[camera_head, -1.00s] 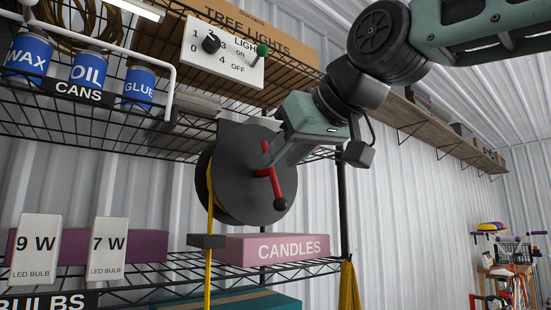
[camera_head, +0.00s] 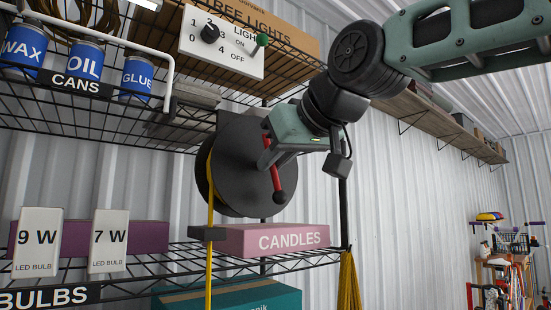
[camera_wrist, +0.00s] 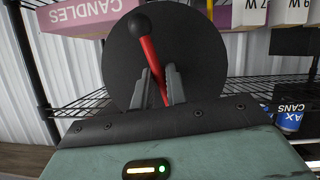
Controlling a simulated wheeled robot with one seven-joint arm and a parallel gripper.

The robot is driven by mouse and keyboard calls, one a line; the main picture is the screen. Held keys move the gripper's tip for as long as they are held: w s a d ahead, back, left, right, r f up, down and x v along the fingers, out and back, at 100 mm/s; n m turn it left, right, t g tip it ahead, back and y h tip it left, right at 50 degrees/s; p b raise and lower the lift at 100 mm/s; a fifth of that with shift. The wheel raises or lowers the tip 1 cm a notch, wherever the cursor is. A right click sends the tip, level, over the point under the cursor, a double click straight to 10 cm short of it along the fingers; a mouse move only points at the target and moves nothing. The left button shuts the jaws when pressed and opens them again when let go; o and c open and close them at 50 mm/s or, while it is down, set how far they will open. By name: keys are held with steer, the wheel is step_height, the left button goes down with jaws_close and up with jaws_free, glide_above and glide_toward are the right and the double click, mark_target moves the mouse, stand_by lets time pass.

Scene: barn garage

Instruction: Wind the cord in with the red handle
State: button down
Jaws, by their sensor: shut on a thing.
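The dark reel (camera_head: 235,180) hangs at the shelf rack, its round flange facing me. The red handle (camera_head: 275,176) is a crank arm on the flange face, with a black knob at its lower end; it also shows in the wrist view (camera_wrist: 152,58), where the knob end looks red and black. The yellow cord (camera_head: 210,215) runs straight down from the reel's left side, past a dark block. My gripper (camera_head: 264,162) is at the flange's front, its fingers closed around the red handle's arm. In the wrist view, my gripper (camera_wrist: 163,85) has one finger on each side of it.
A pink CANDLES box (camera_head: 280,240) sits on the wire shelf below the reel. A light switch panel (camera_head: 223,48) with a green-knobbed lever is above. Labelled cans (camera_head: 85,66) and bulb boxes (camera_head: 108,240) stand left. A wooden shelf (camera_head: 440,125) runs along the right wall.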

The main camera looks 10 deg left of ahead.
steer(key=shift+w+d+f+m+g+y+b, duration=0.1)
steer(key=shift+m+g+y+b, duration=0.55)
steer(key=shift+m+y+b, duration=1.15)
steer(key=shift+w+d+f+m+g+y+b, duration=0.15)
steer(key=shift+m+g+y+b, duration=0.5)
steer(key=shift+m+b, duration=2.1)
steer(key=shift+w+f+m+g+y+b, duration=0.1)
steer(key=shift+m+g+y+b, duration=0.5)
steer(key=shift+m+y+b, duration=1.55)
steer(key=shift+m+h+p, duration=0.35)
steer(key=shift+m+h, duration=0.45)
steer(key=c, duration=1.4)
jaws_free()
